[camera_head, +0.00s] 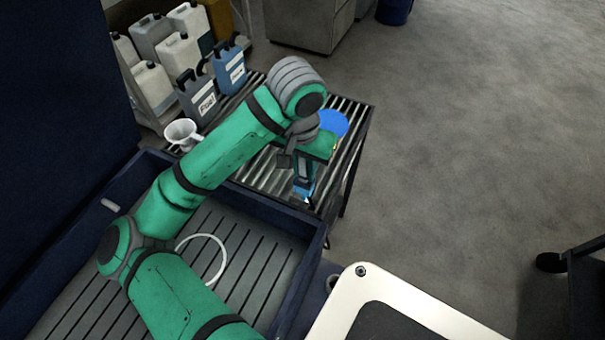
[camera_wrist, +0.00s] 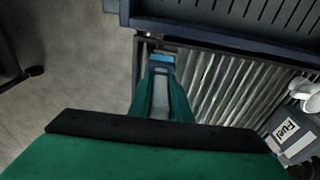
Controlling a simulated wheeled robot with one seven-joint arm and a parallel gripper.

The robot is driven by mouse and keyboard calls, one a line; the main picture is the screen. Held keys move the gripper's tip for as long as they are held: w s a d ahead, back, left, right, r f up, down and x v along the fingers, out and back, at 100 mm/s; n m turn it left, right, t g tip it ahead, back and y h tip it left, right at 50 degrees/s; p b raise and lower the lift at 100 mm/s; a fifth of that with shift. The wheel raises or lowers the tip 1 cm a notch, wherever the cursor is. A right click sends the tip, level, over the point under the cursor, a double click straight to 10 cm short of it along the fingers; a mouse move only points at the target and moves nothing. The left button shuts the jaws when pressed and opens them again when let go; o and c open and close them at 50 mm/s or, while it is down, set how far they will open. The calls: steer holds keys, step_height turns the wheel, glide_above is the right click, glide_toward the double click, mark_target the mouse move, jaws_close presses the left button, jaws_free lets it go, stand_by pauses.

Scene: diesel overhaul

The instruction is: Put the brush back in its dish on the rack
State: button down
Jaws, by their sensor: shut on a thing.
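My gripper (camera_head: 304,178) points down over the near right end of the slatted rack (camera_head: 345,140). It is shut on the brush, of which only a small light-blue part (camera_head: 303,190) shows at the fingertips. In the wrist view the same blue part (camera_wrist: 160,60) shows just past my gripper (camera_wrist: 160,82). The fingers hide the rest of the brush. I cannot tell whether it touches anything below. A round blue thing (camera_head: 333,122), perhaps the dish, shows at the rack's right side, partly hidden behind my wrist.
A grey jug marked Fuel (camera_head: 197,98), a blue jug (camera_head: 230,68) and a white funnel-like cup (camera_head: 182,132) stand on the rack's left. A dark-walled tray with a grooved floor (camera_head: 240,268) lies in front. Floor is open to the right.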

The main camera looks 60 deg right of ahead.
mark_target(303, 175)
steer(key=shift+w+d+f, duration=0.25)
steer(key=shift+d+f, duration=0.05)
steer(key=shift+f, duration=0.15)
steer(key=shift+w+d+f, duration=0.2)
steer(key=shift+d+f, duration=0.1)
steer(key=shift+f, duration=0.15)
steer(key=shift+w+d+f, duration=0.1)
steer(key=shift+w+f, duration=0.05)
steer(key=shift+f, duration=1.55)
steer(key=shift+f, duration=0.1)
steer(key=c, duration=1.6)
jaws_free()
steer(key=shift+c, duration=0.2)
steer(key=shift+w, duration=0.1)
steer(key=r, duration=0.3)
steer(key=a+r, duration=0.1)
steer(key=r, duration=0.7)
steer(key=shift+s+a+r, duration=0.15)
steer(key=shift+s+r, duration=0.1)
steer(key=shift+a+r, duration=0.1)
steer(key=shift+r, duration=0.2)
steer(key=shift+w, duration=0.15)
